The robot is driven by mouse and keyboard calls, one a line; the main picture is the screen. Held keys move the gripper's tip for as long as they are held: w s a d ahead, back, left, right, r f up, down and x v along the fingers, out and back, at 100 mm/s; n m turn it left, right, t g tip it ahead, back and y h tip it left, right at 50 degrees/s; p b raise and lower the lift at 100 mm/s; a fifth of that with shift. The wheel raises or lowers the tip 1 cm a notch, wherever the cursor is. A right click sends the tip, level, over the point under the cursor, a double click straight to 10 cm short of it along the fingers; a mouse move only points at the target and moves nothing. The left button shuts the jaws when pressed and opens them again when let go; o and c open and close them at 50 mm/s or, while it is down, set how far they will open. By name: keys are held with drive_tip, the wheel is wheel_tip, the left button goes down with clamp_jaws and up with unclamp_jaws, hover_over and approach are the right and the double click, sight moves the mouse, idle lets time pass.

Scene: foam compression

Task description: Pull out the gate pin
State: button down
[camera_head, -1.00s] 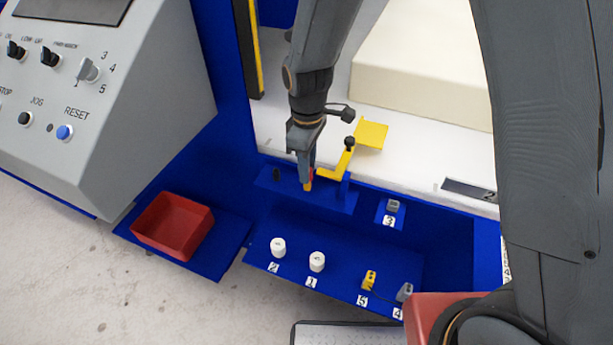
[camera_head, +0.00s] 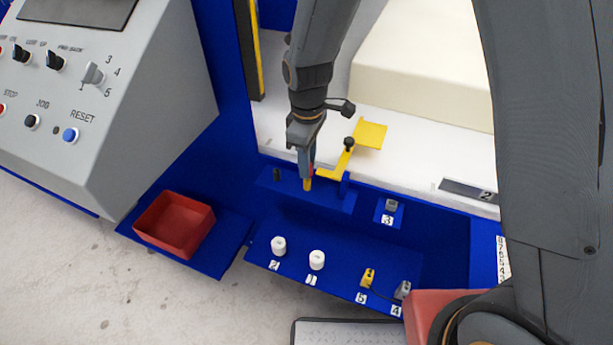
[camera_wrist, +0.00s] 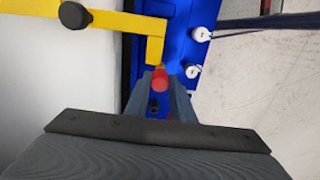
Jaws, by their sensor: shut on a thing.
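My gripper (camera_head: 307,176) is shut on the gate pin, whose round red head (camera_wrist: 160,79) shows between the fingertips in the wrist view. In the head view the fingers hide most of the pin. A small yellow piece (camera_head: 308,185) shows just below the fingertips. The yellow gate arm (camera_head: 341,166), with a black knob (camera_head: 348,141) and a flat yellow plate, stands just right of my gripper. In the wrist view the gate arm (camera_wrist: 110,23) ends close beyond the red head. I cannot tell whether the pin is still seated.
A blue ledge (camera_head: 330,201) lies under my gripper, with a dark peg (camera_head: 276,174) to its left. In front are white cylinders (camera_head: 317,260) and small connectors (camera_head: 367,277). A red tray (camera_head: 150,238) is at left, beside the control console (camera_head: 130,110). A cream foam block (camera_head: 450,80) lies behind.

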drive_tip(key=shift+r+p, duration=0.4)
drive_tip(key=shift+r, duration=0.15)
idle(0.4)
drive_tip(key=shift+r+p, duration=1.9)
drive_tip(key=shift+r, duration=0.6)
